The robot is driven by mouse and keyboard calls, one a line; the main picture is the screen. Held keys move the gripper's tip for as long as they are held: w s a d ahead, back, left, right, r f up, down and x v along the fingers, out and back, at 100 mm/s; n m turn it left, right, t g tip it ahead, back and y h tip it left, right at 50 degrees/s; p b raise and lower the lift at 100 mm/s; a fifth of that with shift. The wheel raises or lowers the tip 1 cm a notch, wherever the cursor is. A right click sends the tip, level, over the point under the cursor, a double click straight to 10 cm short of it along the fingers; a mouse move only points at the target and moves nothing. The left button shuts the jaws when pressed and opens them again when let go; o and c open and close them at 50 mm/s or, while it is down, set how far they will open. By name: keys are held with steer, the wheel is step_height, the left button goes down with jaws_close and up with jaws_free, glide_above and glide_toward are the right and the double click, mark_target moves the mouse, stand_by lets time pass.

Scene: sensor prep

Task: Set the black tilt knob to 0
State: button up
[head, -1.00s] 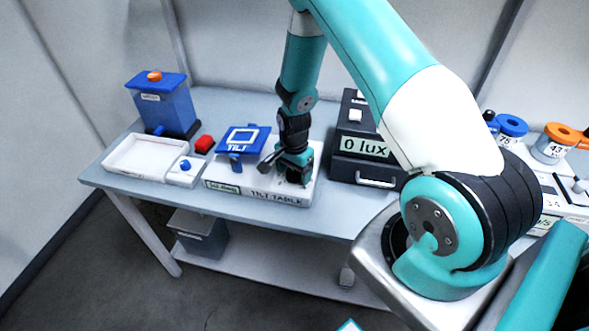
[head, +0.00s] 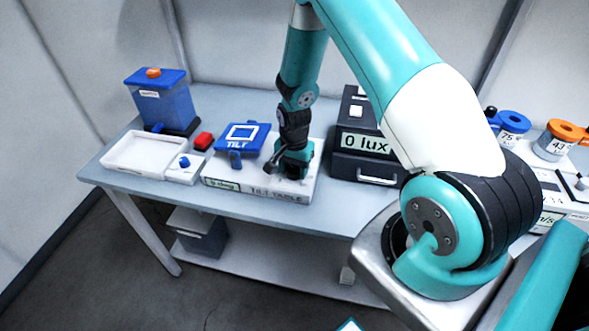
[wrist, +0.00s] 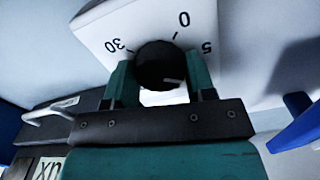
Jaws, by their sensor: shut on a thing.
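The black tilt knob (wrist: 157,66) is a round dial on the white tilt table (wrist: 205,20), with marks 0, 30 and a partly cut-off 5 around it. A short pale line shows on the knob's lower right, away from the 0 mark at its upper right. My gripper (wrist: 160,78) is shut on the knob, with a teal finger on each side.
The dark "0 lux" box (head: 366,160) stands close on the right. The bench front edge is clear.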

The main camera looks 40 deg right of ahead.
steer(key=n+b, duration=0.1)
steer(key=n, duration=0.3)
steer(key=shift+b, duration=0.4)
steer(key=n+b, duration=0.1)
steer(key=n, duration=0.3)
steer(key=shift+w, duration=0.1)
steer(key=n+b, duration=0.1)
steer(key=n, duration=0.3)
steer(key=shift+n+b, duration=0.35)
steer(key=shift+n, duration=1.35)
steer(key=shift+r, duration=0.1)
steer(key=o, duration=0.9)
